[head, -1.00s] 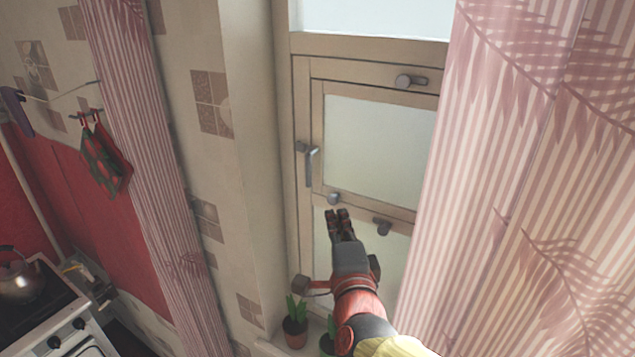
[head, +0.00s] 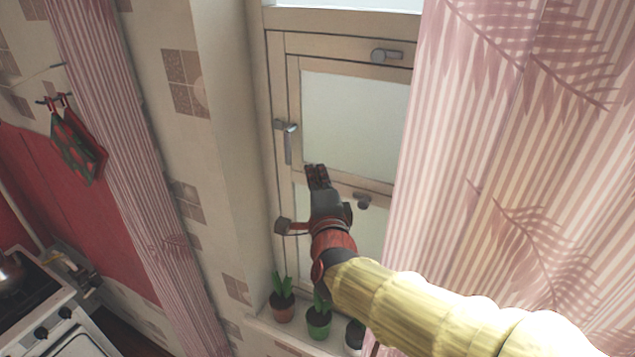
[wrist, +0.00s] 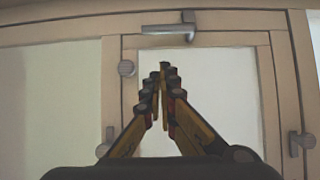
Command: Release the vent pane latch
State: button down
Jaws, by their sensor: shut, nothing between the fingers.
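The vent pane (head: 355,115) is a pale glass panel in a beige wooden frame. A grey lever latch (head: 288,142) is on its left side, its lever hanging down; the same latch is at the top of the wrist view (wrist: 170,30). Another grey latch (head: 387,56) sits at the top, and a third (head: 362,201) at the lower right. My gripper (head: 316,172) is shut and empty, in front of the pane's lower left corner, below and right of the lever latch.
A pink striped curtain (head: 500,170) hangs close on the right, another (head: 130,150) on the left. Potted plants (head: 318,322) stand on the sill (head: 262,327) below my arm. A stove (head: 60,320) is at lower left.

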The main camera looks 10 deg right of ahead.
aim_at(286, 144)
jog(key=shift+w+a+p, duration=0.3)
jog(key=shift+w+a, duration=0.15)
jog(key=shift+w, duration=0.55)
jog(key=shift+w+a+p, duration=0.3)
jog(key=shift+w+a, duration=0.2)
jog(key=shift+w, duration=0.45)
jog(key=shift+w+a+p, duration=0.3)
jog(key=shift+w+a, duration=0.15)
jog(key=shift+w, duration=0.55)
jog(key=shift+w+f+b, duration=0.15)
jog(key=shift+f+b, duration=0.1)
jog(key=shift+b, duration=0.7)
jog(key=shift+a+b, duration=0.1)
jog(key=shift+b, duration=0.2)
jog(key=shift+m+b, duration=0.3)
jog(key=shift+b, duration=0.25)
